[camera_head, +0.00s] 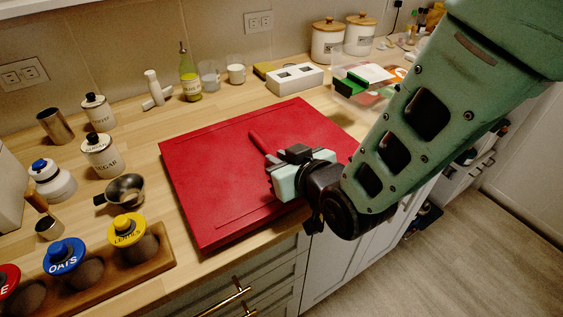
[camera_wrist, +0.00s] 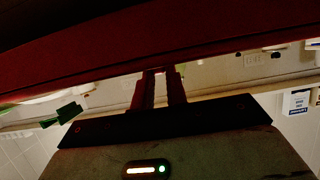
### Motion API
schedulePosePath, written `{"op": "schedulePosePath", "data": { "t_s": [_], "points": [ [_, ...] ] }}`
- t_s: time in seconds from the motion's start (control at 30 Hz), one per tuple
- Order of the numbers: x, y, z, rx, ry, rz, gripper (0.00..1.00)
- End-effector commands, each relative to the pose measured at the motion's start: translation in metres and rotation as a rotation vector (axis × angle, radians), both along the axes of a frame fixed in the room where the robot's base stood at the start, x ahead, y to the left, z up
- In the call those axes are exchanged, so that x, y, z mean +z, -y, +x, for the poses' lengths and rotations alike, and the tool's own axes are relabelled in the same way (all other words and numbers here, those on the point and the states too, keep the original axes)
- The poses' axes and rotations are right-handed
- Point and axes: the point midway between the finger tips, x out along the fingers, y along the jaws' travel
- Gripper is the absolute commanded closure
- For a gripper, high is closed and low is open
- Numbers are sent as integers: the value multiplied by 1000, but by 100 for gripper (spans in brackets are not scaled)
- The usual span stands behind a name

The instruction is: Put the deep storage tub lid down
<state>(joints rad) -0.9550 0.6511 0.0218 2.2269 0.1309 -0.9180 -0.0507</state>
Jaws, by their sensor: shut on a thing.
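The deep storage tub lid (camera_head: 215,165) is a large flat red panel with a raised rim, spread over the counter in the head view. Its front edge reaches the counter's front edge. My gripper (camera_head: 272,160) is over the right part of the lid, shut on it at a slim red handle-like bar (camera_head: 258,142). In the wrist view the lid (camera_wrist: 100,45) is a dark red band across the top, and my gripper's fingers (camera_wrist: 161,73) are close together against it. I cannot tell whether the lid touches the counter. My arm hides its right corner.
A clear tub (camera_head: 362,92) with green and red items is behind the lid, beside a white box (camera_head: 294,79). A sugar jar (camera_head: 102,155), a metal cup (camera_head: 126,190) and a wooden rack (camera_head: 110,268) with coloured-lid jars stand left. Drawers are below the front edge.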

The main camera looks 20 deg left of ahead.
Motion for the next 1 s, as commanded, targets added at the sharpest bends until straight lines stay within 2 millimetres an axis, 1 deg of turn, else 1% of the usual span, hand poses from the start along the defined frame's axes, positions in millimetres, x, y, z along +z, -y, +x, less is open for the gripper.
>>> {"op": "schedulePosePath", "data": {
  "t_s": [0.03, 0.13, 0.4, 0.5, 0.53, 0.57, 0.6, 0.87, 1.0],
  "points": [
    [-7, 0, 0, 0, -1, -2, 100],
    [-15, 0, 0, 0, 1, 0, 100],
    [-16, 0, 1, -1, 2, 2, 100],
    [-19, 0, 1, -1, 2, 2, 100],
    [-20, 0, 0, -1, 1, 1, 83],
    [-19, 0, 0, 0, 1, 1, 75],
    [-19, 0, 0, 0, 1, 1, 64],
    [-18, 0, 0, -1, 1, 1, 64],
    [-15, 2, -1, -1, 1, 1, 64]
  ]
}}
